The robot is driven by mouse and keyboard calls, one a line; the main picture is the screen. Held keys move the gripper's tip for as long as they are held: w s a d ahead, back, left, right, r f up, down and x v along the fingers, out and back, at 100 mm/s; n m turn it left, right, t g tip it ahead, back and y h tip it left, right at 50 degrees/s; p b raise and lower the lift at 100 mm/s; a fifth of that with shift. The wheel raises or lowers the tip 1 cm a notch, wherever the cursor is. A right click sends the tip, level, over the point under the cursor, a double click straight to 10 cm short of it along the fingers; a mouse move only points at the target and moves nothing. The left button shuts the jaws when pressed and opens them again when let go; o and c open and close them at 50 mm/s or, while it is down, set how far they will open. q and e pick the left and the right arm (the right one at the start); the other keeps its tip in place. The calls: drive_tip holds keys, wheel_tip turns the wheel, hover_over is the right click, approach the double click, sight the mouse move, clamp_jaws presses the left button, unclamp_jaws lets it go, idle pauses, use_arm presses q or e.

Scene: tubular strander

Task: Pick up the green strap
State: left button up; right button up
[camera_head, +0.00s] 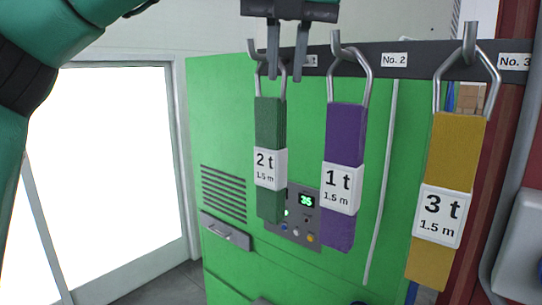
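The green strap (269,125) hangs by a metal loop from the leftmost hook. Its white label reads "2 t 1.5 m". My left gripper (286,76) is at the top middle, pointing down, with its two fingers apart. The fingertips are by the upper part of the green strap's metal loop and overlap it in the picture; I cannot tell whether they touch it. The strap's cloth is below the fingertips. My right gripper is not in view.
A purple strap (345,130) labelled "1 t" and a yellow strap (453,150) labelled "3 t" hang to the right on the dark hook rail (420,58). Behind is a green cabinet (222,125) with a small control panel (304,222). A bright glazed door is at left.

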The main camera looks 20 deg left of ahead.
use_arm(q)
drive_tip(key=shift+x, duration=0.8)
drive_tip(key=shift+s+r, duration=0.1)
clamp_jaws()
idle(0.8)
